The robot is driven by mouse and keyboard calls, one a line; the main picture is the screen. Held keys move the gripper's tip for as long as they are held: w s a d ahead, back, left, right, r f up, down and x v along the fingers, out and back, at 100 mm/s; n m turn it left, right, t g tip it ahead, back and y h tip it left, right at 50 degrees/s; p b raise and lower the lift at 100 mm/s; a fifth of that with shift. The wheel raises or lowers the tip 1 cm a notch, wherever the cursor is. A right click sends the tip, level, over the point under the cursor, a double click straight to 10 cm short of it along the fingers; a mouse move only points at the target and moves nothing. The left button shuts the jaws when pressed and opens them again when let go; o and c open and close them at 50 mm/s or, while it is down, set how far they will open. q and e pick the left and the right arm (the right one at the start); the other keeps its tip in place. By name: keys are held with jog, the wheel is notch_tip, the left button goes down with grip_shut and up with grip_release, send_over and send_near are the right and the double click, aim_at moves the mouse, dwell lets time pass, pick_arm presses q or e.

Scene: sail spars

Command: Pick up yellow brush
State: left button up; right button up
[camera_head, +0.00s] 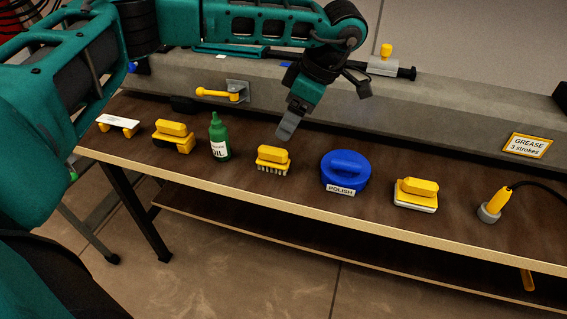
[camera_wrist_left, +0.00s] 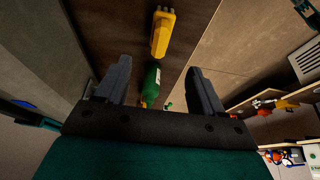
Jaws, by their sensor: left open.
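The yellow brush (camera_head: 272,160), a yellow block with pale bristles underneath, stands on the dark tabletop between the green oil bottle and the blue polish tin in the head view. My left gripper (camera_head: 287,131) is above and just behind the brush, pointing down, apart from it. In the left wrist view its two fingers (camera_wrist_left: 158,66) are spread with nothing gripped. My right gripper is not in view.
The green oil bottle (camera_head: 219,138) stands left of the brush, the blue polish tin (camera_head: 345,171) right. A long grey beam (camera_head: 440,120) runs behind.

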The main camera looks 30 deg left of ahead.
aim_at(274, 148)
pick_arm(q)
jog(key=x, duration=0.7)
jog(key=shift+a+f+b, duration=0.15)
jog(key=shift+f+b, duration=0.05)
jog(key=shift+b, duration=0.2)
jog(key=x, duration=0.5)
jog(key=shift+s+f+b, duration=0.1)
jog(key=shift+b, duration=0.3)
jog(key=c, duration=1.1)
